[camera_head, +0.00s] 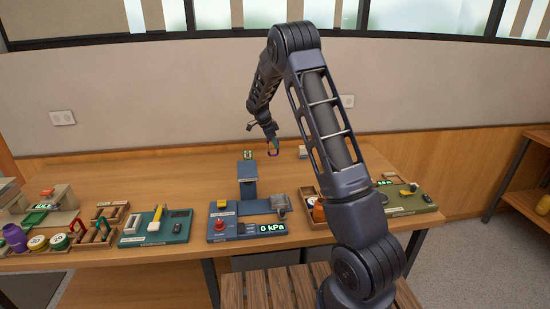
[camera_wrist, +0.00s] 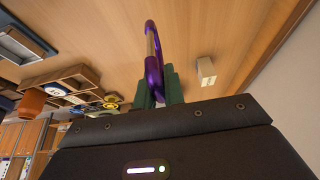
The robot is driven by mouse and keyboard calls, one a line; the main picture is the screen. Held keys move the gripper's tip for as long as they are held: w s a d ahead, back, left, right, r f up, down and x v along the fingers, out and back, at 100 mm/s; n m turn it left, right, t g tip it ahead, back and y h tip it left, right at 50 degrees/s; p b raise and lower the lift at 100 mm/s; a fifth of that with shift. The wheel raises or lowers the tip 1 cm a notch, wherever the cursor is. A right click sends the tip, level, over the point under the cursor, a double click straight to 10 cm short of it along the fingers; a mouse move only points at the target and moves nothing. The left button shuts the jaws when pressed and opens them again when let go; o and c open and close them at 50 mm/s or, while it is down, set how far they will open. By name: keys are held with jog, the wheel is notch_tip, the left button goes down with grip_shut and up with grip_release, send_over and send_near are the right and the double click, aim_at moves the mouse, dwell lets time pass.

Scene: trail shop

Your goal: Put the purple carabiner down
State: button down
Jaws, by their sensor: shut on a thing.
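The purple carabiner (camera_wrist: 154,75) is held between the two green fingers of my gripper (camera_wrist: 159,90) in the wrist view. Its curved end sticks out beyond the fingertips. In the head view my gripper (camera_head: 273,148) is above the far part of the wooden table, and the carabiner shows as a small purple shape (camera_head: 272,153) at its tip. The bare table top (camera_wrist: 200,30) lies beyond the carabiner in the wrist view. I cannot tell how high the carabiner is above the table.
The table's back left is clear.

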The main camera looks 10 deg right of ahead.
jog(key=shift+f, duration=3.75)
jog(key=shift+f, duration=0.15)
jog(key=c, duration=1.5)
grip_release()
